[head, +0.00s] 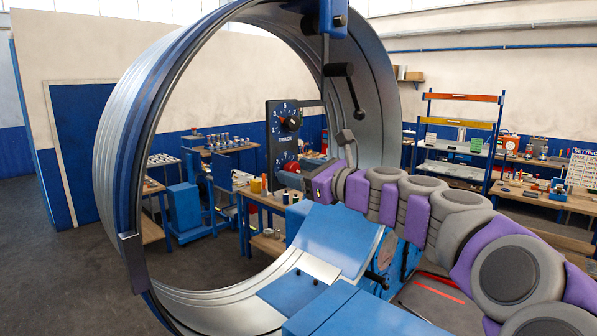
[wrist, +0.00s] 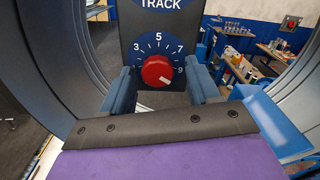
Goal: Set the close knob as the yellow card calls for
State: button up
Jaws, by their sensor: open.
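The red knob (wrist: 157,69) is on a dark panel (wrist: 147,27) under the word TRACK. A blue dial with 3, 5, 7 and 9 readable rings it. The knob's white mark points to the lower right, slightly below the 9. No CLOSE label is readable, so I cannot confirm its name. My gripper (wrist: 162,90) is open, its blue-grey fingers either side of the knob; contact cannot be told. In the head view the panel (head: 273,140) also carries an upper black knob (head: 291,123) above TRACK. I cannot make out a yellow card.
A large metal duct ring (head: 120,140) surrounds the panel, and my arm crosses its right side. A black-knobbed lever (head: 340,70) hangs at upper right. A white SETTINGS board (head: 582,168), too small to read, stands far right. Benches and shelves lie behind.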

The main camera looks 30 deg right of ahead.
jog(key=shift+w, duration=0.15)
jog(key=shift+c, duration=0.2)
jog(key=shift+a, duration=0.1)
jog(key=c, duration=1)
jog(key=shift+n, duration=1.4)
jog(key=o, duration=1)
jog(key=shift+o, duration=0.2)
